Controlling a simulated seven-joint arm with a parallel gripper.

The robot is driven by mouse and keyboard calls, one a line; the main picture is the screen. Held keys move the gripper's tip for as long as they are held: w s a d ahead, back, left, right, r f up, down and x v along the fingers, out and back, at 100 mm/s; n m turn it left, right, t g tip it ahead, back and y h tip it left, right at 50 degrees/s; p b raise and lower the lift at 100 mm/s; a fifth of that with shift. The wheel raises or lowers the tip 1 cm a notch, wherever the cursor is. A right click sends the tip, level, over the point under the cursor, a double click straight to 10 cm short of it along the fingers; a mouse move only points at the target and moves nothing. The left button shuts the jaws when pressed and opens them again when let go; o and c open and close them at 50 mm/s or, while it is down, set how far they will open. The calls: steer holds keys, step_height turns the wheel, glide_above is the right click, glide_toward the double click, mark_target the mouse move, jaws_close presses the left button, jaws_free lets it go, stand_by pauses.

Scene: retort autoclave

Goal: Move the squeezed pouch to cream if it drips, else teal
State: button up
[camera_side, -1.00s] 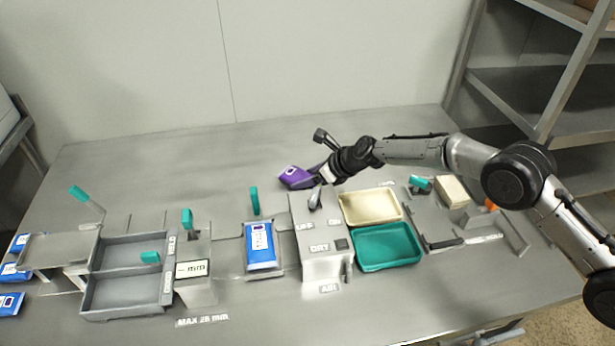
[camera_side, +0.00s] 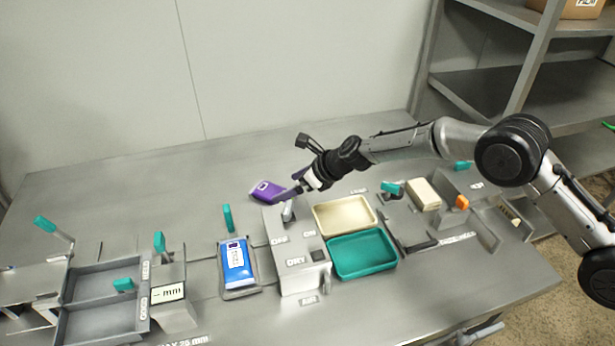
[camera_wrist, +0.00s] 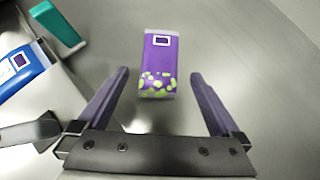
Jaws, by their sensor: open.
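A purple pouch (camera_side: 265,190) lies on the bench behind the grey DRY/AIR box. In the wrist view the purple pouch (camera_wrist: 158,62) has a white-framed label and yellow-green spots on its lower half; I see no clear drip. My gripper (camera_wrist: 160,76) is open and empty, its fingers to either side of the pouch's line, and I cannot tell its height above it. In the side view my gripper (camera_side: 292,194) is just right of the pouch. The cream tray (camera_side: 345,214) and teal tray (camera_side: 362,252) look empty.
A blue pouch (camera_side: 237,265) lies in a holder left of the DRY/AIR box (camera_side: 301,262), whose lever is near my gripper. Several teal-handled fixtures and a display box (camera_side: 168,293) stand further left. The bench behind the purple pouch is clear.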

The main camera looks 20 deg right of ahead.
steer(key=v, duration=0.7)
steer(key=shift+s+d+r, duration=0.1)
steer(key=s+d+r+n+h, duration=0.1)
steer(key=s+d+r+n, duration=1.4)
steer(key=s+r, duration=0.4)
steer(key=s+d+f+n+h, duration=0.1)
steer(key=s+d+n, duration=0.5)
steer(key=s, duration=0.6)
steer(key=s+d+f+n+h, duration=0.1)
steer(key=s+d+n+h, duration=0.3)
steer(key=s+d, duration=0.6)
steer(key=s+n, duration=0.2)
steer(key=s, duration=0.1)
steer(key=shift+d+g, duration=0.25)
steer(key=shift+g, duration=0.15)
